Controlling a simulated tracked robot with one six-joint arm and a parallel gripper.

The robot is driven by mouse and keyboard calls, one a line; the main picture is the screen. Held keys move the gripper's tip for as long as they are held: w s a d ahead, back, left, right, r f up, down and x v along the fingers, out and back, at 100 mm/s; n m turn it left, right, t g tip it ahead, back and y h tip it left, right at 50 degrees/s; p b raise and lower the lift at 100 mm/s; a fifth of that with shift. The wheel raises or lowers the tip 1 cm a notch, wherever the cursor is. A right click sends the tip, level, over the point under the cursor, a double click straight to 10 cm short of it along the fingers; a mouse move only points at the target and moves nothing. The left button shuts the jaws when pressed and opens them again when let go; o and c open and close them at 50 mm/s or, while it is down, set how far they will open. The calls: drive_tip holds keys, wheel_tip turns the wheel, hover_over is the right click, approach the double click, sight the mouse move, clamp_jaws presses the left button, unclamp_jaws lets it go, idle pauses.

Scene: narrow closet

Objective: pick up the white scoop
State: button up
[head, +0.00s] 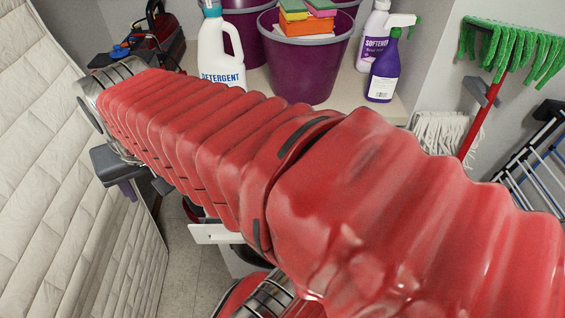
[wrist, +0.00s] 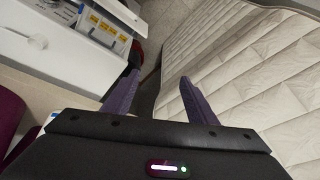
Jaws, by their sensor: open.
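In the head view my gripper (head: 128,188) hangs at the left, beyond my red sleeved arm, which hides much of the middle.
A pale quilted wall (head: 60,170) runs close along the left. A shelf holds a detergent bottle (head: 218,50), a purple bucket (head: 306,70) with sponges, and a purple spray bottle (head: 383,75). Mops and a folding rack (head: 535,160) stand right. A strip of floor (head: 190,270) is clear.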

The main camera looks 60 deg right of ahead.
drive_tip(key=s+d+f+m+g, duration=0.1)
drive_tip(key=d+m+g, duration=0.2)
drive_tip(key=d+m, duration=1.15)
drive_tip(key=s+d+f+m, duration=0.1)
drive_tip(key=s+d, duration=0.2)
drive_tip(key=d, duration=0.3)
drive_tip(key=s+d+f+m, duration=0.2)
drive_tip(key=s+d, duration=0.1)
drive_tip(key=d, duration=0.4)
drive_tip(key=s+d+f+m+g+y, duration=0.1)
drive_tip(key=s+d, duration=0.3)
drive_tip(key=d, duration=0.3)
drive_tip(key=shift+f, duration=0.25)
drive_tip(key=shift+f, duration=4.3)
drive_tip(key=shift+w+a+f, duration=0.1)
drive_tip(key=shift+a+f, duration=0.05)
drive_tip(key=shift+f, duration=2.45)
